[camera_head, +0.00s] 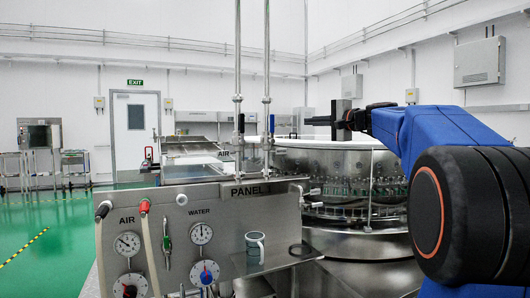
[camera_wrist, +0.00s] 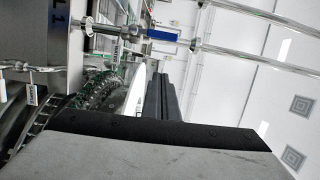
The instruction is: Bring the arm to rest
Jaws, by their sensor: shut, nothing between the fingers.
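My gripper (camera_head: 318,121) is at the end of my blue arm, raised to the right of the middle in the head view. It points left, level, above the round steel washer (camera_head: 350,177). Its fingers are shut together with nothing between them. In the wrist view the gripper (camera_wrist: 157,82) also shows as two dark fingers side by side, pointing up the picture. It appears apart from the washer and from the pipes.
A steel control panel (camera_head: 270,215) labelled PANEL 1, with gauges, hoses and a grey mug (camera_head: 255,248), stands in front. Two upright pipes (camera_head: 238,60) rise behind it, left of my gripper. Green floor (camera_head: 50,240) is open at the left. A door (camera_head: 136,135) is at the back.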

